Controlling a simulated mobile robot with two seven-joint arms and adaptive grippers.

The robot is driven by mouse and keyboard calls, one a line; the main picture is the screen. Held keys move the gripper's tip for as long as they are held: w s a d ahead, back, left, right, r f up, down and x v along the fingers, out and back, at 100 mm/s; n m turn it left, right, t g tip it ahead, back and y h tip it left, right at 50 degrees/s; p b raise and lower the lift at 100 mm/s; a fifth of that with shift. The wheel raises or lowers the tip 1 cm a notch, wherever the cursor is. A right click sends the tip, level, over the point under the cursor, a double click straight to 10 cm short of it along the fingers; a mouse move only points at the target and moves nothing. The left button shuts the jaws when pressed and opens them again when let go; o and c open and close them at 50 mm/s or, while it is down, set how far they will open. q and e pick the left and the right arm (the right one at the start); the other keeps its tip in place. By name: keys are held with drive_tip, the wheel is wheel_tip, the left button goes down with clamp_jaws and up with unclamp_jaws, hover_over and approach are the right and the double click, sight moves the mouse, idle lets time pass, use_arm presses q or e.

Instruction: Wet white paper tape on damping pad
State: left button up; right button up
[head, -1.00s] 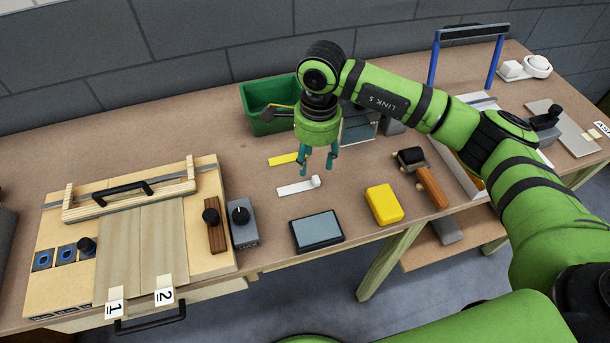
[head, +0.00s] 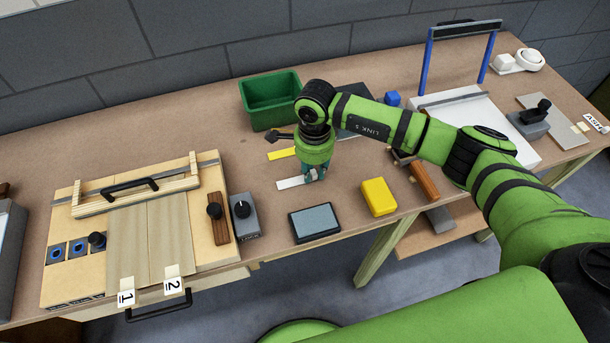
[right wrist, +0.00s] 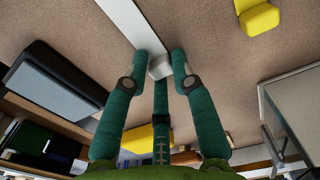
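The white paper tape (head: 290,184) is a flat strip with a small white block at its right end, lying on the bench. It also shows in the right wrist view (right wrist: 108,30), its block between my fingertips. My right gripper (head: 315,178) is lowered over that end; its fingers (right wrist: 160,66) are drawn in against the block's sides. The tape appears to lie flat on the bench. The damping pad (head: 315,222), a grey-blue pad in a dark frame, lies in front of the tape and shows at left in the right wrist view (right wrist: 52,85). My left gripper is out of view.
A yellow strip (head: 281,154) lies behind the tape, and a green bin (head: 270,100) stands farther back. A yellow block (head: 379,197) and a wooden-handled tool (head: 424,181) are to the right. A wooden veneer board (head: 75,205) fills the left. Bench between tape and pad is clear.

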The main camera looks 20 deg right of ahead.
drive_tip(key=shift+c, duration=0.7)
drive_tip(key=shift+r, duration=0.15)
